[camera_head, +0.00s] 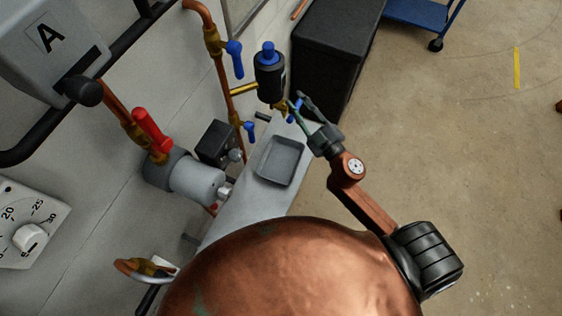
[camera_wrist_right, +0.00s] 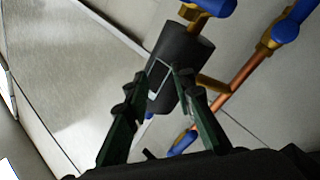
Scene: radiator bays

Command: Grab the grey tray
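The grey tray (camera_head: 280,161) is a shallow rectangular dish lying on a pale narrow shelf (camera_head: 245,200) in the middle of the head view. My right gripper (camera_head: 298,102) is beyond the tray's far end, up and to the right of it in the picture, and apart from it. In the right wrist view its two dark green fingers (camera_wrist_right: 158,82) are spread with a gap between them and hold nothing. The tray cannot be made out in the right wrist view. My left gripper is not in view.
A black cylinder with a blue cap (camera_head: 269,75) stands close to my right gripper and also shows behind the fingers (camera_wrist_right: 186,58). Copper pipes (camera_head: 222,75) with blue valve handles and a grey cylinder (camera_head: 190,178) line the wall. A black cabinet (camera_head: 335,45) stands beyond.

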